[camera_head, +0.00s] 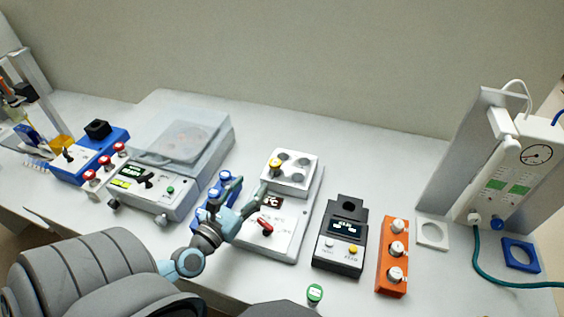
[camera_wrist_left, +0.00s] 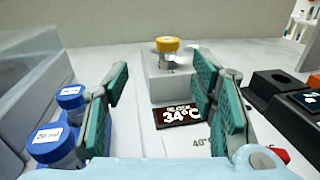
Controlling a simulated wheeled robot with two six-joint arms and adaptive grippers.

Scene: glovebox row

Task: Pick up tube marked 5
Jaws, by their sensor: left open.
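No mark reading 5 is legible on any tube. A yellow-capped tube (camera_head: 275,164) stands in a back-left well of the white heating block (camera_head: 290,183); it also shows in the wrist view (camera_wrist_left: 167,44), ahead between my fingers. Blue-capped tubes (camera_wrist_left: 55,140) stand in a blue rack left of the block; one cap label seems to read 20 ml. A green-capped tube (camera_head: 314,293) is near the front edge. My left gripper (camera_head: 250,188) is open and empty over the heater, in front of the block, apart from the yellow cap. My right gripper is not in view.
The heater's display (camera_wrist_left: 178,115) reads 34°C. Left are a clear-lidded machine (camera_head: 160,170) and red-capped tubes (camera_head: 104,163). Right are a black device (camera_head: 341,237), an orange rack (camera_head: 393,257) of white-capped tubes, and a gauge unit (camera_head: 520,165). Bench space behind the block is clear.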

